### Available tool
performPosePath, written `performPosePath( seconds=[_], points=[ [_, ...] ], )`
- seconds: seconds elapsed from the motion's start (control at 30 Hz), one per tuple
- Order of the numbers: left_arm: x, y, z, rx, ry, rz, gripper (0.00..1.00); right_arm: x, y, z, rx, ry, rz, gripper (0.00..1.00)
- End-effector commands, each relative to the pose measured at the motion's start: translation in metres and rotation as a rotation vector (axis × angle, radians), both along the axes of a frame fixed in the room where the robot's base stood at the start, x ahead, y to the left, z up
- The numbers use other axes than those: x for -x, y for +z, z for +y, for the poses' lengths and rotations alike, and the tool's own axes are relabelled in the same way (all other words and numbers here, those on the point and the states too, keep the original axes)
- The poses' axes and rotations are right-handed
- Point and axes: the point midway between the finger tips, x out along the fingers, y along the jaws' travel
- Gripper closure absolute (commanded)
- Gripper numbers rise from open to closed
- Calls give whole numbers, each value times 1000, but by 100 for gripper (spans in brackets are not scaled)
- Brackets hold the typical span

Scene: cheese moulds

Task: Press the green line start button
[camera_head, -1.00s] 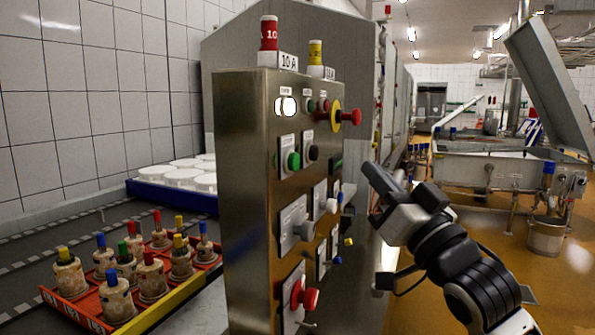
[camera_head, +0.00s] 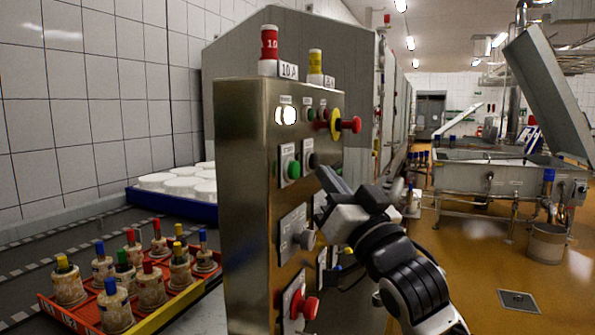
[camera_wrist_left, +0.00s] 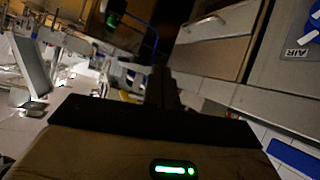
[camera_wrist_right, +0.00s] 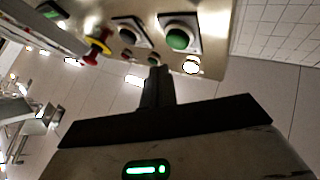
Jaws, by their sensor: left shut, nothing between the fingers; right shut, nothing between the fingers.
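The green button (camera_head: 293,169) sits on a square plate on the face of the steel control panel (camera_head: 248,200), below a lit white lamp (camera_head: 286,115). A black button (camera_head: 312,160) is just right of it. My right gripper (camera_head: 322,172) is shut and empty, in front of the panel, a little right of the green button; I see a gap between them. In the right wrist view the green button (camera_wrist_right: 178,39) is beyond the shut fingers (camera_wrist_right: 157,72). My left gripper (camera_wrist_left: 160,72) shows only in the left wrist view, shut and away from the panel.
A red mushroom button on a yellow ring (camera_head: 337,124) sits upper right on the panel. A grey knob (camera_head: 303,238) and a red knob (camera_head: 305,306) protrude below. A red crate (camera_head: 75,322) of capped moulds stands left. Open floor (camera_head: 480,260) lies right.

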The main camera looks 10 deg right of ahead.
Motion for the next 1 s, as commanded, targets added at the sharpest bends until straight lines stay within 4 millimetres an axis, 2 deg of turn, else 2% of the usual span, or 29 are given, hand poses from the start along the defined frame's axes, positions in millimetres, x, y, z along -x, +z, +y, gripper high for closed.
performPosePath(
  seconds=[0.27, 1.0],
  points=[
    [0, 3, 0, 2, 0, 1, 100, -8, 1, 13, 1, 2, -3, 100],
    [0, 1, 0, 2, 0, 2, 100, -8, 1, 13, 1, 1, -2, 100]
  ],
)
